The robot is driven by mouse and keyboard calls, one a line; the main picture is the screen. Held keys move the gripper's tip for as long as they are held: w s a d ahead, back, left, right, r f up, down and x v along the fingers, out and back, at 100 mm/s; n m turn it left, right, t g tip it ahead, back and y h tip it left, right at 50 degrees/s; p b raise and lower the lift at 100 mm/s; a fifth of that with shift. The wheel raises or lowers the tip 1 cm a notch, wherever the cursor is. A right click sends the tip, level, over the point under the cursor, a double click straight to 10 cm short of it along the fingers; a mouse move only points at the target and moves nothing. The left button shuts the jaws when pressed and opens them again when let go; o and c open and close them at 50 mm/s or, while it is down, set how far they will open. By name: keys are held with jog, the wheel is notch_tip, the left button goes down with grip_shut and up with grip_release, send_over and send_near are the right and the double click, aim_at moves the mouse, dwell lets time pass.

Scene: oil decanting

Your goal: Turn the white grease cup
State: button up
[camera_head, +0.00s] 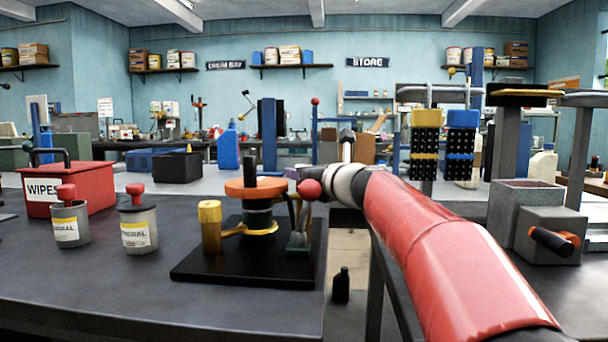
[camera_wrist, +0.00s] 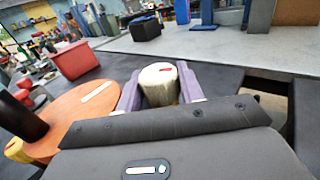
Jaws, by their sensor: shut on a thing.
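The white grease cup (camera_wrist: 160,88) shows in the wrist view as a short off-white cylinder with a small red mark on top. My gripper (camera_wrist: 160,77) is shut on it, with one purple finger on each side. To its left is an orange disc (camera_wrist: 75,115) with a pale stripe and a black upright knob. In the head view the orange disc (camera_head: 262,187) sits atop the device on a black base plate (camera_head: 240,272). A yellow cup (camera_head: 210,225) stands at the device's left.
A grey lever with a red ball (camera_head: 309,189) stands at the device's right. Two grey cans, a left can (camera_head: 68,222) and a right can (camera_head: 138,230), and a red WIPES box (camera_head: 88,187) are on the left. The front of the dark bench is clear.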

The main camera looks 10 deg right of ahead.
jog(key=o, duration=1)
jog(key=shift+c, duration=0.2)
notch_tip(320, 180, up, 20)
jog(key=p, duration=0.7)
